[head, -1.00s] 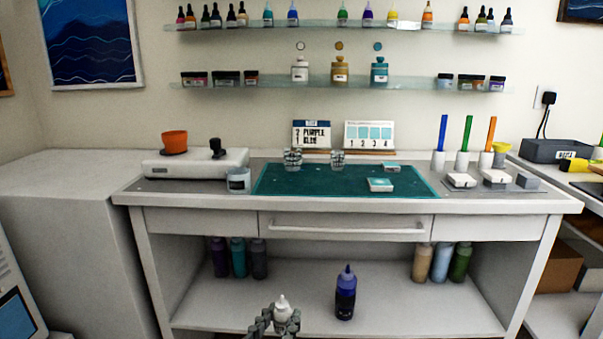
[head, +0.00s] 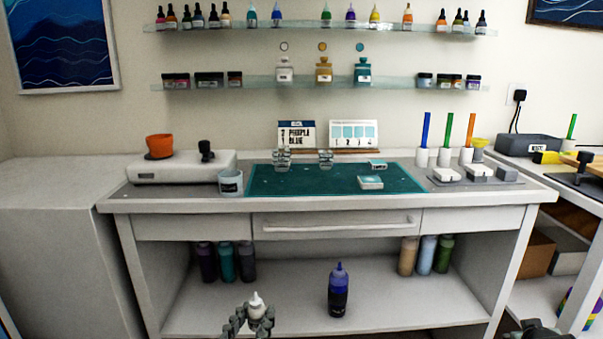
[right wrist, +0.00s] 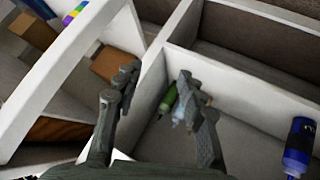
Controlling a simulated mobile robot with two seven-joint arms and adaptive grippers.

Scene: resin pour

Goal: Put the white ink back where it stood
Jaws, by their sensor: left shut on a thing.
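A small white-capped bottle, the white ink (head: 257,303), is upright in my left gripper (head: 250,318) at the bottom of the head view, low in front of the bench. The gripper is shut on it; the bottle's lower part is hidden. On the upper glass shelf (head: 225,29), a gap shows in the row of dropper bottles between a blue one (head: 277,15) and a green one (head: 326,14). My right gripper (right wrist: 160,82) is open and empty in the right wrist view, its fingers apart.
A blue-purple bottle (head: 338,291) stands on the bench's lower shelf (head: 400,308). A lower glass shelf (head: 300,84) holds jars and bottles.

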